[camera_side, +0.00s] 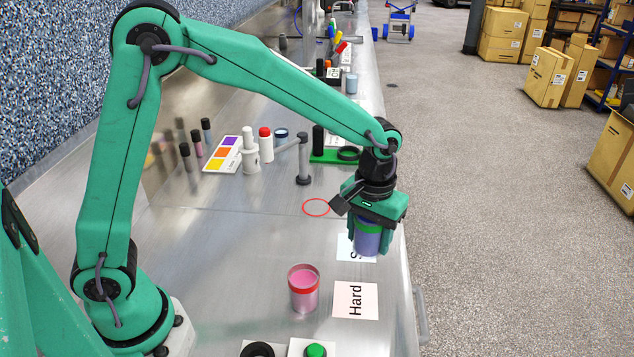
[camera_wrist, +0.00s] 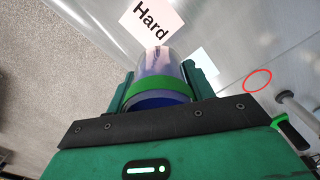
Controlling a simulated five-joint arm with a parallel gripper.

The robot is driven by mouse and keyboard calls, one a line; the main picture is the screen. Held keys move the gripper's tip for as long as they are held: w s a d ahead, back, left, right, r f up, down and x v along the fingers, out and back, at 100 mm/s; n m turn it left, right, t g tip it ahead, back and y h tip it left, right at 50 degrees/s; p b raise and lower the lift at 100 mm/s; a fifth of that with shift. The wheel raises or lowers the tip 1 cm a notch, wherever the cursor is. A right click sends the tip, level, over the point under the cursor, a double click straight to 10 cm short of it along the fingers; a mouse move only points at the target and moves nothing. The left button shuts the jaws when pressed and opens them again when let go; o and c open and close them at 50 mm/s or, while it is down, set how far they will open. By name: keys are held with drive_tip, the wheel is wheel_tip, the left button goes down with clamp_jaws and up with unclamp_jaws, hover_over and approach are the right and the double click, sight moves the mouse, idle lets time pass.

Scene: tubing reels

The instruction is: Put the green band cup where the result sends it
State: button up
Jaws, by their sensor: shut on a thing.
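My gripper (camera_side: 369,234) is shut on the green band cup (camera_side: 367,240), a clear cup with blue-purple liquid and a green band near the top. In the wrist view the cup (camera_wrist: 158,88) sits between both fingers. In the side view the cup covers part of a pale blue card (camera_side: 343,249) whose word shows only an "S"; I cannot tell whether it touches the card. The card also shows in the wrist view (camera_wrist: 206,62). A pink card marked "Hard" (camera_side: 356,300) lies nearer the side camera; it also shows in the wrist view (camera_wrist: 152,16).
A red band cup (camera_side: 303,288) with pink liquid stands left of the "Hard" card. A red ring (camera_side: 316,207) marks the bench. A colour chart (camera_side: 223,153), white bottles (camera_side: 250,153) and a grey post (camera_side: 303,160) stand farther back. A green button (camera_side: 316,350) is at the front.

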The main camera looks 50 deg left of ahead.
drive_tip(key=w+a+f, duration=0.2)
drive_tip(key=a, duration=0.1)
drive_tip(key=w+a+f, duration=0.2)
drive_tip(key=a, duration=0.1)
drive_tip(key=w+a+f, duration=0.2)
drive_tip(key=w+a, duration=0.1)
drive_tip(key=shift+f, duration=0.4)
drive_tip(key=shift+f, duration=2)
drive_tip(key=o, duration=1.1)
drive_tip(key=shift+s+f, duration=0.1)
drive_tip(key=shift+f, duration=0.05)
wheel_tip(320, 180, up, 12)
drive_tip(key=shift+r, duration=0.2)
